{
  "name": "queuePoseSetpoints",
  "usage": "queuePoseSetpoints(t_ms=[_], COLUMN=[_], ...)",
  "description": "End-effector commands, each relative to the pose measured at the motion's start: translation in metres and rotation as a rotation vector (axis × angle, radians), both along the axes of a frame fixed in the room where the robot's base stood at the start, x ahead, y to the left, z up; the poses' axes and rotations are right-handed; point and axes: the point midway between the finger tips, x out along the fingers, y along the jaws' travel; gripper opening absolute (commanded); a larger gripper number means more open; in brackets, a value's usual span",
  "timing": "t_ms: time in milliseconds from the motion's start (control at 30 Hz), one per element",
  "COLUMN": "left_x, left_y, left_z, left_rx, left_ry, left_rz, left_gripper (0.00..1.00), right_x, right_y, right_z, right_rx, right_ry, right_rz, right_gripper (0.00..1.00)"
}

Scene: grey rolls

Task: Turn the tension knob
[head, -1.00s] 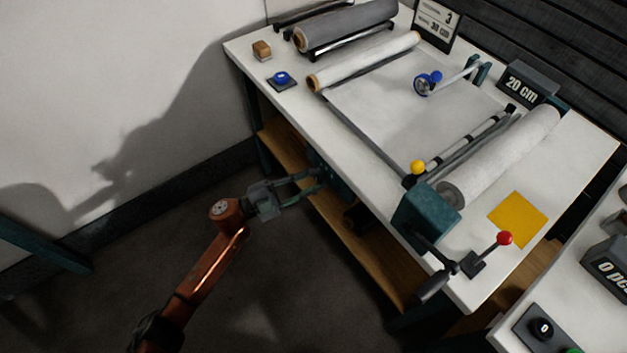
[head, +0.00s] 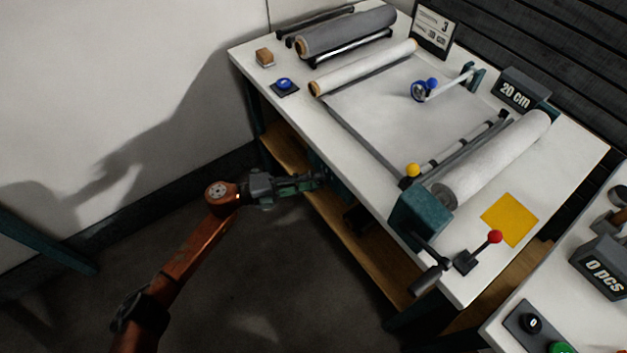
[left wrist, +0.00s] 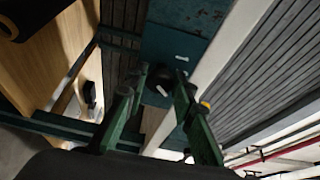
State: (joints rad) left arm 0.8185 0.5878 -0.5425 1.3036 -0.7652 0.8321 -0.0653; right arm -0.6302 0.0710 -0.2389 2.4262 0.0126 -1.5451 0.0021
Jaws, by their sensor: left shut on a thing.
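The tension knob (left wrist: 157,84) is a dark round knob with a white mark, on a teal panel (left wrist: 185,25) in the left wrist view. A small white mark also shows on the panel beside the knob. My left gripper (left wrist: 160,88) is shut on the knob, with one green finger on each side. In the head view my left gripper (head: 322,178) reaches in from the left to the front of the white table (head: 375,165), just under its edge. There the knob is hidden by the fingers and the table edge. My right gripper is in neither view.
A wooden shelf (head: 378,258) runs under the table. A teal block (head: 420,215) with a crank (head: 430,278) and a red-tipped lever (head: 495,237) sit at the near right corner. Grey and white rolls lie on top. The floor left of the table is clear.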

Motion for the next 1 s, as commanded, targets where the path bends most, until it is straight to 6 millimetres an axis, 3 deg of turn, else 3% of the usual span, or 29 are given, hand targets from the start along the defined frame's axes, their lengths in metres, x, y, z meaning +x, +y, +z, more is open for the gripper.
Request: queuePoseSetpoints(t_ms=[467, 500, 767, 1000], left_x=[0.0002, 0.0002, 0.0001, -0.0001], left_y=[0.0004, 0.0004, 0.0, 0.0001], left_z=[-0.0013, -0.0013, -0.0007, -0.0002], left_rx=[0.011, 0.011, 0.01, 0.01], left_ry=[-0.012, -0.012, -0.012, -0.012], left_rz=[0.001, 0.001, 0.0, 0.0], left_gripper=[0.0, 0.24, 0.41, 0.41], right_x=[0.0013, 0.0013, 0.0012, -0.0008], right_y=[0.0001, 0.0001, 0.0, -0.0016], right_z=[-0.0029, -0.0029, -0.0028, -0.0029], right_rx=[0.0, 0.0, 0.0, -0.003], right_ry=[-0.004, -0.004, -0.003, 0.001], right_rz=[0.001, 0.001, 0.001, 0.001], right_gripper=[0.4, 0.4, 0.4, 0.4])
